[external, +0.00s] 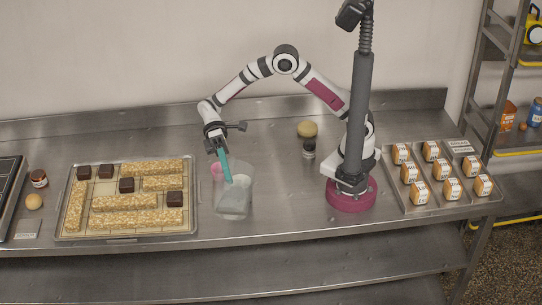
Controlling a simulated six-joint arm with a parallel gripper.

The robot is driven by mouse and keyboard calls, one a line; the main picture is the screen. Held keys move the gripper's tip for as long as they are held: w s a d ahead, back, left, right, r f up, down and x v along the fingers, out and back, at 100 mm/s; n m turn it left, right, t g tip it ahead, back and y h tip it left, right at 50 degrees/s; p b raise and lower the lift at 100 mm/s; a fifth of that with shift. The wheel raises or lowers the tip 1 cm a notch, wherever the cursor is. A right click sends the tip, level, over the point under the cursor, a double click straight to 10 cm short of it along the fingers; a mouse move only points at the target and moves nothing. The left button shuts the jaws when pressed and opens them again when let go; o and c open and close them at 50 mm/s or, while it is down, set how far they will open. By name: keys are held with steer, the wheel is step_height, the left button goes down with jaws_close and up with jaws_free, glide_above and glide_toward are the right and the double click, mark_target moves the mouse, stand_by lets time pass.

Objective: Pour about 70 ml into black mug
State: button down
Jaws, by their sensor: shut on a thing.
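My gripper (218,148) points down over the middle of the counter and is shut on the teal handle of a clear jug (236,201). The handle slants down from the jaws to the jug. The jug looks translucent, with something pale in its lower part; I cannot tell the level. I cannot tell whether the jug touches the counter or how far it is tilted. A pink round thing (216,169) shows just left of the handle, partly hidden.
A tray (61,233) of oat bars and dark cubes lies left of the jug. A dark jar (309,149) and a yellowish round thing (307,129) stand behind right. A tray (395,207) of several labelled packs lies right of my base.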

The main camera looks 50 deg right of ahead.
mark_target(229, 161)
steer(key=shift+w+d+r, duration=0.1)
steer(key=shift+d+r, duration=0.05)
steer(key=shift+w+d+r+g, duration=0.15)
steer(key=shift+d+r+g, duration=0.05)
steer(key=shift+r+g, duration=0.1)
steer(key=shift+w+d+r+y, duration=0.25)
steer(key=shift+w+d+y, duration=0.1)
steer(key=shift+d+y, duration=0.25)
steer(key=shift+w+d+r+n+g, duration=0.3)
steer(key=shift+w+d+r+g, duration=0.1)
steer(key=shift+d+g, duration=0.15)
stand_by(1.4)
steer(key=shift+s+a+f, duration=0.1)
steer(key=shift+s+a, duration=0.15)
steer(key=shift+a, duration=0.05)
steer(key=a+f, duration=0.1)
steer(key=s+a+t+h, duration=0.1)
steer(key=s+a+f+t, duration=0.1)
steer(key=shift+s+a+f+m+h, duration=0.1)
steer(key=shift+a+f+m+h, duration=0.25)
steer(key=shift+m+h, duration=0.05)
steer(key=shift+s+a+f+m+t+h, duration=0.15)
steer(key=shift+s+a+f+t+h, duration=0.1)
steer(key=shift+a+f+t+h, duration=0.25)
steer(key=shift+s+a+f+m+t+h, duration=0.15)
steer(key=shift+s+a+f+t+h, duration=0.1)
steer(key=shift+f, duration=0.45)
